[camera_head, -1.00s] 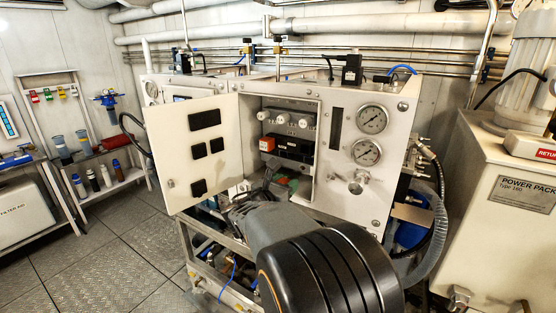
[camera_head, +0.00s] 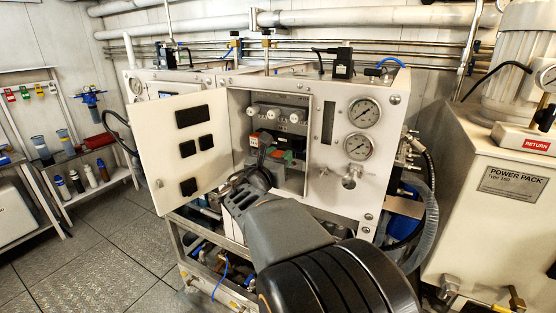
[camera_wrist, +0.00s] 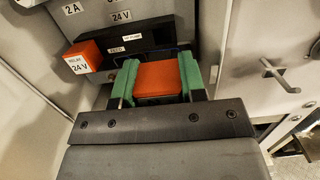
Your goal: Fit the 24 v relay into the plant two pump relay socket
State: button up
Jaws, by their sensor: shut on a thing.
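My gripper (camera_wrist: 158,74) has green finger pads shut on an orange-red block, the held relay (camera_wrist: 160,84). No lettering shows on its visible face. In the head view my gripper (camera_head: 280,154) is inside the open cabinet, in front of its back wall. Another orange relay (camera_wrist: 84,62), marked "RELAY 24 V", sits at the left end of a black socket strip (camera_wrist: 128,43). It also shows in the head view (camera_head: 254,140). The held relay is in front of the strip's right part, below a small white label. Its underside and any contact with a socket are hidden.
The open cabinet door (camera_head: 182,150) stands to the left. White round fuse holders (camera_head: 275,113) line the cabinet above the strip. To the right are two gauges (camera_head: 364,112) and a valve handle (camera_wrist: 280,75) on the front panel.

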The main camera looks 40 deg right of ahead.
jog(key=shift+f+b+x, duration=0.15)
jog(key=shift+b+x, duration=0.1)
jog(key=shift+x, duration=1)
jog(key=shift+f+b+x, duration=0.15)
jog(key=shift+b+x, duration=0.05)
jog(key=shift+x, duration=1.1)
jog(key=shift+b, duration=0.6)
jog(key=shift+b+x, duration=0.3)
jog(key=shift+x, duration=1.25)
jog(key=o, duration=1.1)
jog(key=shift+f, duration=0.2)
jog(key=b+v, duration=0.2)
jog(key=v, duration=1.1)
jog(key=shift+s+a, duration=0.15)
jog(key=shift+a, duration=0.2)
